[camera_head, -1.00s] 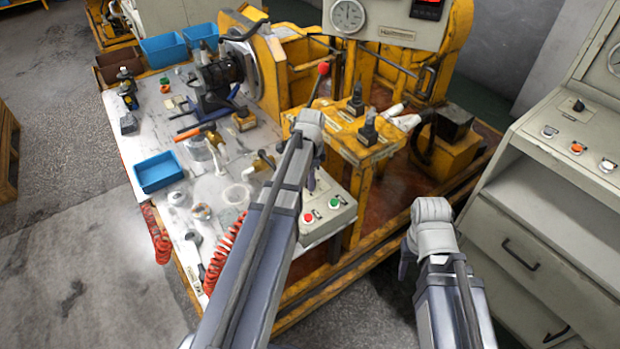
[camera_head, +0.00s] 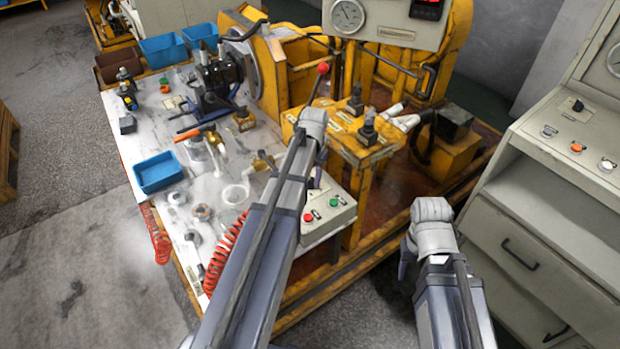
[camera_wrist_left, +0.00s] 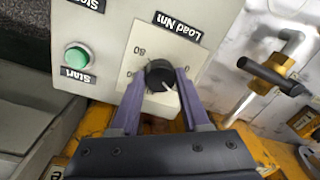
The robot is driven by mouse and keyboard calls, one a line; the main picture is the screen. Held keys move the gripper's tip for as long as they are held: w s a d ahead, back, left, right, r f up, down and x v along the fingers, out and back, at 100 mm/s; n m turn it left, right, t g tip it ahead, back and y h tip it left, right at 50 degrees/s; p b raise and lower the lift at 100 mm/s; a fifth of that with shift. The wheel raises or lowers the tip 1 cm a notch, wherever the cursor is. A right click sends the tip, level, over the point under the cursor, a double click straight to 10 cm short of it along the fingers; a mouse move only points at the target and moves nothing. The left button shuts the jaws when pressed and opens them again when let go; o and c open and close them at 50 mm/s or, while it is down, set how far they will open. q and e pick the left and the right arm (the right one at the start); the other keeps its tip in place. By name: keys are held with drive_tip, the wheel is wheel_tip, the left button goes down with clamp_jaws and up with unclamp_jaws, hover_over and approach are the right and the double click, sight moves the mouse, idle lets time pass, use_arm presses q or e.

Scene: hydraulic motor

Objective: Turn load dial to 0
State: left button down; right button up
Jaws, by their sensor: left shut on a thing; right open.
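The load dial (camera_wrist_left: 160,75) is a black knob with a white pointer mark on a pale plate labelled "Load Nm", upside down in the left wrist view. Its pointer faces down and right in that picture. A "0" shows to the right of the knob and an "80" up and left. My left gripper (camera_wrist_left: 161,82) is shut on the knob, one purple finger on each side. In the head view my left wrist hides the dial on the control box (camera_head: 342,212). My right gripper (camera_head: 404,262) is open and empty, in front of the bench.
A green start button (camera_wrist_left: 77,57) sits beside the dial plate. A red button (camera_head: 308,217) is on the same box. A red-knobbed lever (camera_head: 323,68) stands behind my left wrist. A round gauge (camera_head: 348,16) is at the back. A grey console (camera_head: 545,150) stands at the right.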

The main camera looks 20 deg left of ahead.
sight(311, 179)
use_arm(q)
drive_tip(key=n, duration=1.1)
drive_tip(key=shift+n+g, duration=0.3)
drive_tip(key=shift+n, duration=0.2)
idle(0.3)
drive_tip(key=shift+c, duration=1.9)
unclamp_jaws()
drive_tip(key=r+p, duration=0.8)
drive_tip(key=shift+w, duration=0.25)
drive_tip(key=shift+f, duration=0.1)
